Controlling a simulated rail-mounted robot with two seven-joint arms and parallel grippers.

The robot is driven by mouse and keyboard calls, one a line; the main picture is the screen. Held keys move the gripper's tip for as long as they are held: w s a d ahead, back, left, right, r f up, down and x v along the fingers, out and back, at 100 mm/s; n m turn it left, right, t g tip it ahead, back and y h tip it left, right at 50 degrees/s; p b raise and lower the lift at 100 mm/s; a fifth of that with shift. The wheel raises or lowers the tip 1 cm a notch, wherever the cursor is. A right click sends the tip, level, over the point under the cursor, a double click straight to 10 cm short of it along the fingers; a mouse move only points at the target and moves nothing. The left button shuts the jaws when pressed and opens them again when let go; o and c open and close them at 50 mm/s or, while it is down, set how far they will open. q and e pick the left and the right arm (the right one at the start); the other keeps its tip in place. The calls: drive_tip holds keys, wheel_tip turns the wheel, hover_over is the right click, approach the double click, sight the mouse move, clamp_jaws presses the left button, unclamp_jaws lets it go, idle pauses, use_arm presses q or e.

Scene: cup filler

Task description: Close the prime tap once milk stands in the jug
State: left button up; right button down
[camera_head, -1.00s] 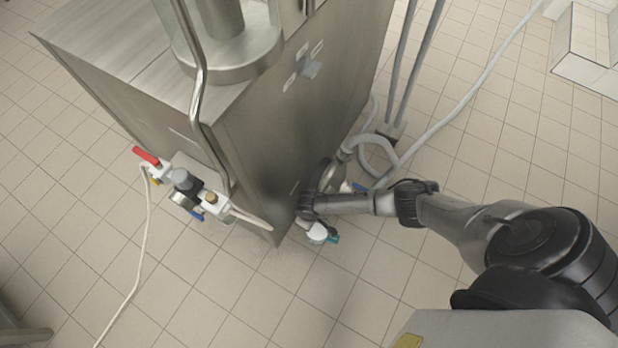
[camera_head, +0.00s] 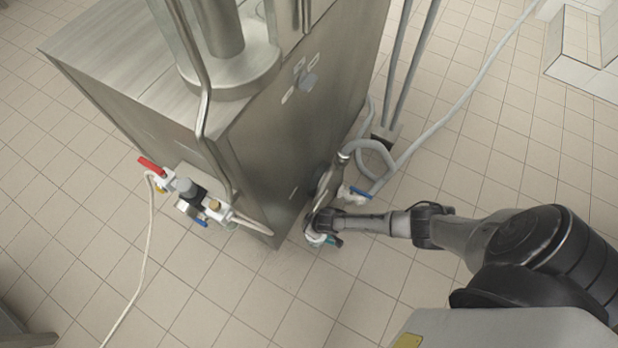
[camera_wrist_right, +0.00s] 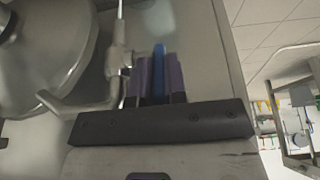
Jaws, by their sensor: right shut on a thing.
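My right gripper (camera_wrist_right: 158,75) is in the right wrist view, its two dark fingers shut on a blue lever (camera_wrist_right: 158,60). The lever stands between the fingers, next to a metal fitting and thin pipe (camera_wrist_right: 120,55). I take it for the prime tap's handle. In the head view my right wrist is low at the front corner of the steel machine (camera_head: 290,140), and its fingers are hidden. I cannot make out the jug or any milk. My left gripper is out of view.
A blue-handled valve (camera_head: 358,194) sits beside my right wrist, near grey hoses (camera_head: 440,128). A valve group with a red lever (camera_head: 151,166) and a white hose (camera_head: 146,255) hangs at the machine's left side. The tiled floor in front is clear.

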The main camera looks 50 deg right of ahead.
drive_tip(key=shift+s+f+t, duration=0.25)
drive_tip(key=shift+s+t, duration=0.1)
drive_tip(key=shift+t, duration=0.55)
drive_tip(key=f+t+y+b, duration=0.1)
drive_tip(key=t+b, duration=0.2)
drive_tip(key=b, duration=0.1)
drive_tip(key=s+t+y+b, duration=0.1)
drive_tip(key=t+b, duration=0.3)
drive_tip(key=b, duration=0.1)
drive_tip(key=f+t+y+b, duration=0.1)
drive_tip(key=t+b, duration=0.3)
drive_tip(key=b, duration=0.1)
drive_tip(key=shift+s+d+f, duration=0.15)
drive_tip(key=shift+d+f, duration=0.15)
drive_tip(key=shift+f, duration=0.05)
drive_tip(key=c, duration=1.2)
unclamp_jaws()
drive_tip(key=shift+o, duration=0.2)
